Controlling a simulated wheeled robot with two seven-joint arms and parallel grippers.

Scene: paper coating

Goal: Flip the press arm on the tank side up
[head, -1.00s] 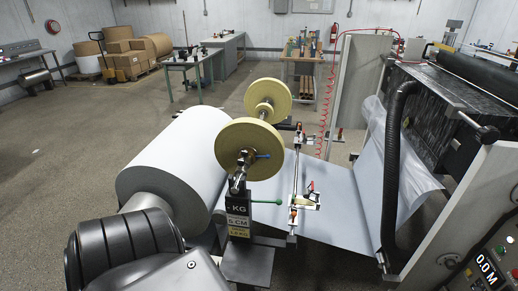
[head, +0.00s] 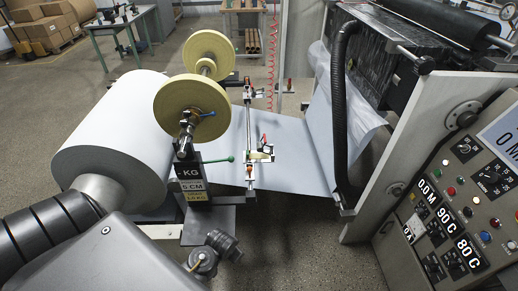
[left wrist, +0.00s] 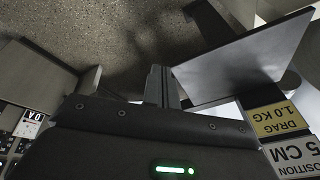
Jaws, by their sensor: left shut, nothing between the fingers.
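A slim cross rod (head: 248,115) spans the white sheet (head: 290,140) between the paper roll and the dark machine. At its near end is a small fitting with a pale block and a red-tipped lever (head: 264,140); a similar fitting (head: 255,94) is at the far end. A green-knobbed lever (head: 218,160) sticks out right from the roll stand. I cannot tell for certain which part is the press arm. My left gripper (left wrist: 160,85) is shut and empty in the left wrist view, near the stand's base plate and labels. My right gripper is out of view.
The large white roll (head: 110,130) and yellow discs (head: 190,105) stand at left. A black hose (head: 338,100) and the control panel (head: 455,200) are at right. The stand's weight label (head: 190,172) faces me. The stand's dark base plate (head: 208,222) is low in front.

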